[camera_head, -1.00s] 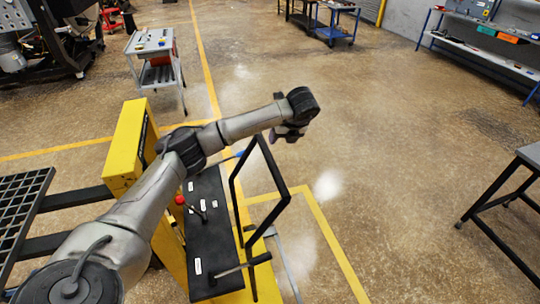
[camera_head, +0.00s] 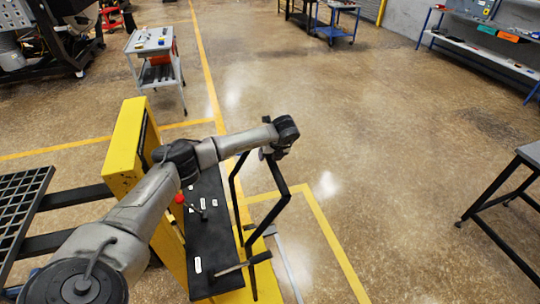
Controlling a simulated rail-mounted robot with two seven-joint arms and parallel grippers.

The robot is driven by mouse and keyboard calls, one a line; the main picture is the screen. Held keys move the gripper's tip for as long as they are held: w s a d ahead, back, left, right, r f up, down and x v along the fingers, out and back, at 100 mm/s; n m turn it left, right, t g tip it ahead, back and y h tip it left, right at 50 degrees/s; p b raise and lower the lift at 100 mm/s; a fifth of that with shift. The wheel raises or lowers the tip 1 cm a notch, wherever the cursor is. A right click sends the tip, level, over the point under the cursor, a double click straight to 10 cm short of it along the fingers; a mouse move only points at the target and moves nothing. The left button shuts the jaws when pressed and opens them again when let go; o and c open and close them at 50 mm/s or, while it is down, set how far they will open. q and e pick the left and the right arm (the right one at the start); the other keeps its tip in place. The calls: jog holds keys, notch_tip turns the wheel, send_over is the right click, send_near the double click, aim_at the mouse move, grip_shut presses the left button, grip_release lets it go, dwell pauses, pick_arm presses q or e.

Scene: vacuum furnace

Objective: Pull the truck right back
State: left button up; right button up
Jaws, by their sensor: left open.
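The truck is a yellow pallet stacker (camera_head: 125,150) at the left, with a black top panel (camera_head: 208,230) and a red-knobbed lever (camera_head: 180,198). Its black forks (camera_head: 75,197) point left, by a dark grid platform (camera_head: 18,200). A black bent-bar handle (camera_head: 281,182) rises on its right side; its top is partly hidden by my left arm. My left gripper (camera_head: 268,154) is open, pointing down at the handle's upper end. I cannot tell whether it touches the bar. My right gripper is out of view.
Yellow floor lines (camera_head: 325,225) run beside the truck. The floor to its right is open up to a dark-legged table (camera_head: 505,190) at the right edge. A grey tool cart (camera_head: 150,45) stands behind it. Shelves (camera_head: 480,50) line the back right.

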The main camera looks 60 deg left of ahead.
pick_arm(q)
jog(key=shift+f, duration=0.1)
jog(key=shift+c, duration=0.3)
grip_shut()
